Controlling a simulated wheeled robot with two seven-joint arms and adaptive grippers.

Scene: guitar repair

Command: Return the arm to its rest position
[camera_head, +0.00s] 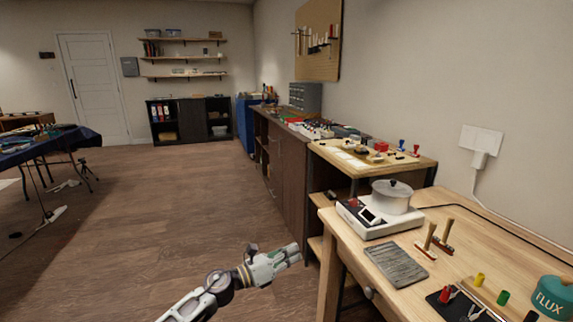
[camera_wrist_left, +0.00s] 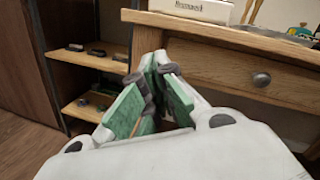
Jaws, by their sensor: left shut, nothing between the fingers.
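My left gripper (camera_head: 291,252) comes in from the bottom of the head view. It is held over open floor, to the left of the wooden workbench (camera_head: 332,222). Its fingers are shut and empty. In the left wrist view the fingertips (camera_wrist_left: 160,62) meet in front of the bench's drawer front (camera_wrist_left: 225,68). A round drawer knob (camera_wrist_left: 261,79) shows to the right of the fingers. My right gripper is not in either view.
The bench carries a hot plate (camera_head: 358,216) with a pot (camera_head: 391,196), a grey slab (camera_head: 396,263), brushes (camera_head: 440,240) and a flux jar (camera_head: 550,296). A low shelf (camera_wrist_left: 92,100) stands left of the drawer.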

